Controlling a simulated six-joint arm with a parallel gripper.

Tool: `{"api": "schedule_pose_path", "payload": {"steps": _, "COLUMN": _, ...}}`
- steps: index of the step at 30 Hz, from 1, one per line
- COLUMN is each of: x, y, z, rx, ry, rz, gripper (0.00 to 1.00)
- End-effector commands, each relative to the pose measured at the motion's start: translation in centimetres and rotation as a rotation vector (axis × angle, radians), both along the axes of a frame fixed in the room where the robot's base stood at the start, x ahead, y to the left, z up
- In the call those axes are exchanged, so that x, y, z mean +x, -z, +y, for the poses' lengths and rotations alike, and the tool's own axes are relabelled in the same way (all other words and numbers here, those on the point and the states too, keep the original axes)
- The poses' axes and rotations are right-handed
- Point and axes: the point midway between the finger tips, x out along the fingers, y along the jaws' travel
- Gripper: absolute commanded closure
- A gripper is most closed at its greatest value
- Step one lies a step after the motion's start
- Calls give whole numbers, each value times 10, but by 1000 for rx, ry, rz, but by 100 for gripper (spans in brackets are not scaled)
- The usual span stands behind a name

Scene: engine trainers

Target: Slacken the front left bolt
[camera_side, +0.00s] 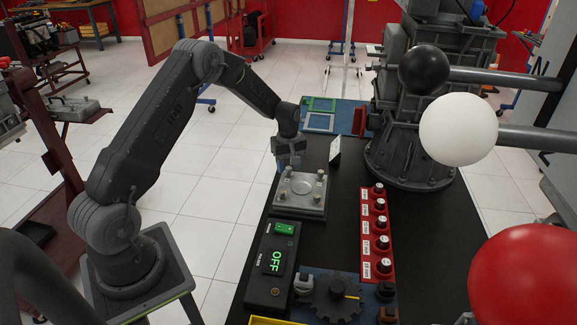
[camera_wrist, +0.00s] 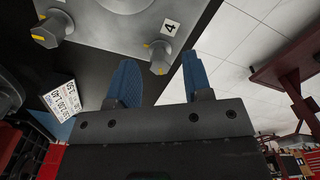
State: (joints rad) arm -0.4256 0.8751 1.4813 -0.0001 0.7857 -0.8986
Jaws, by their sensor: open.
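A grey metal plate (camera_side: 300,210) with bolts at its corners sits on the black table. My gripper (camera_side: 290,163) hangs over its far left part in the side view. In the wrist view my gripper (camera_wrist: 158,63) is open, its two blue fingers apart with nothing held. A hex bolt (camera_wrist: 160,58) with yellow marks, beside a label "4" (camera_wrist: 170,27), shows in the gap between the fingertips. I cannot tell whether the fingers are level with its head. Another marked bolt (camera_wrist: 52,28) is at upper left. Which bolt is the front left one is not clear.
A red strip of black knobs (camera_side: 380,232) lies right of the plate. A black box reading "OFF" (camera_side: 272,262) stands nearer the camera. A white card (camera_side: 335,150) stands behind the plate. A large grey machine (camera_side: 410,140) fills the far right.

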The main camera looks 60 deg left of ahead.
Motion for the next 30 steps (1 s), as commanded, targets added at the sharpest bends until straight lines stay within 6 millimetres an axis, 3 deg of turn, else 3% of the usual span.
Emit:
{"api": "schedule_pose_path", "payload": {"steps": 12, "x": 0, "y": -87, "z": 0, "rx": 1, "ry": 0, "rz": -3, "gripper": 54}}
{"api": "schedule_pose_path", "payload": {"steps": 18, "x": 0, "y": -119, "z": 0, "rx": 1, "ry": 0, "rz": -2, "gripper": 54}}
{"api": "schedule_pose_path", "payload": {"steps": 30, "x": 0, "y": -131, "z": 0, "rx": 0, "ry": 0, "rz": 0, "gripper": 54}}
